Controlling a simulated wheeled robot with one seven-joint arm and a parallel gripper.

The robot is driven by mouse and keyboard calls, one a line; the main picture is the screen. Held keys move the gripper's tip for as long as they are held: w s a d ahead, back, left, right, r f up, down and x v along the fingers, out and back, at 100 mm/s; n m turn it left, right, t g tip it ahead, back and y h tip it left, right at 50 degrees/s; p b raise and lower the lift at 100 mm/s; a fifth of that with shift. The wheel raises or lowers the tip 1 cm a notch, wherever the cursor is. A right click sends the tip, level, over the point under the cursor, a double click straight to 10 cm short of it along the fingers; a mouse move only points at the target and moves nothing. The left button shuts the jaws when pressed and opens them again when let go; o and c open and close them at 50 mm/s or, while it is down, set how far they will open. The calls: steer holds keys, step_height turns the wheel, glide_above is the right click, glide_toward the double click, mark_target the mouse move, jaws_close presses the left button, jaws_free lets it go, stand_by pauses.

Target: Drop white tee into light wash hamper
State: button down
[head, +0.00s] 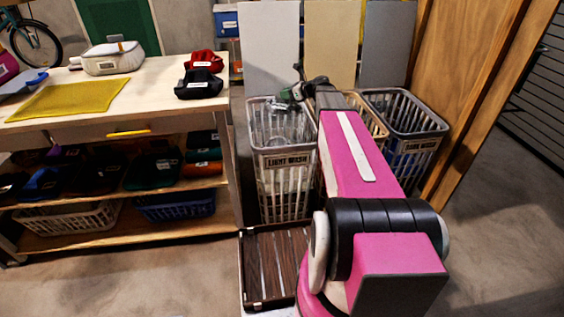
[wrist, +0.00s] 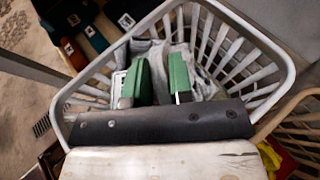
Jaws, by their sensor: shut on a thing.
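The light wash hamper (head: 286,161) is a pale slatted basket with a "LIGHT WASH" label, standing behind the wooden crate. Its rim (wrist: 284,68) surrounds my fingers in the wrist view. My gripper (head: 290,95) is at the hamper's top opening. In the wrist view its green fingers (wrist: 157,82) point down into the hamper. Pale grey-white cloth, which looks like the white tee (wrist: 157,58), shows between and around the fingers, and they are shut on it. A white label shows beside the left finger. I cannot tell where the held cloth ends and any cloth below begins.
The middle hamper (head: 378,127) is partly behind my arm; the dark wash hamper (head: 408,133) stands to its right. A workbench (head: 140,95) with folded clothes is at the left. Open floor is at the right.

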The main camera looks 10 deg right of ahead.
steer(key=shift+f, duration=2.7)
steer(key=c, duration=0.9)
jaws_free()
steer(key=v, duration=1)
steer(key=shift+s+d+r, duration=0.15)
steer(key=shift+d+r, duration=0.05)
steer(key=shift+d, duration=0.1)
